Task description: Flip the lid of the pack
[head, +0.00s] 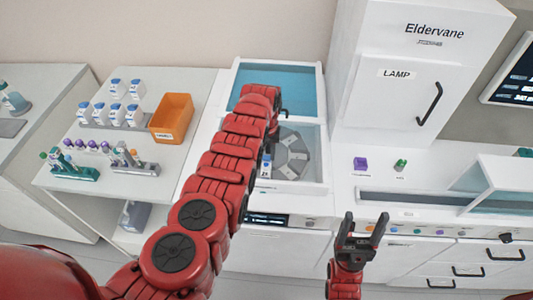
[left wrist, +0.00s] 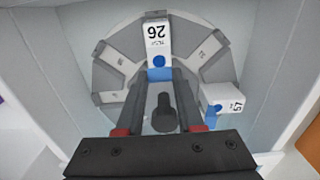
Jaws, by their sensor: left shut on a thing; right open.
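A second white-and-blue pack, marked 57 (left wrist: 222,98), sits at the right of the carousel. My right gripper (head: 364,222) is open and empty, in front of the counter.
The carousel lies inside a white-walled bay (head: 322,172) with a raised teal panel (head: 305,92) behind. To the left stand an orange bin (head: 172,116), several white-and-blue bottles (head: 134,115) and tube racks (head: 72,172). A purple item (head: 360,163) and a green-capped item (head: 400,165) stand right.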

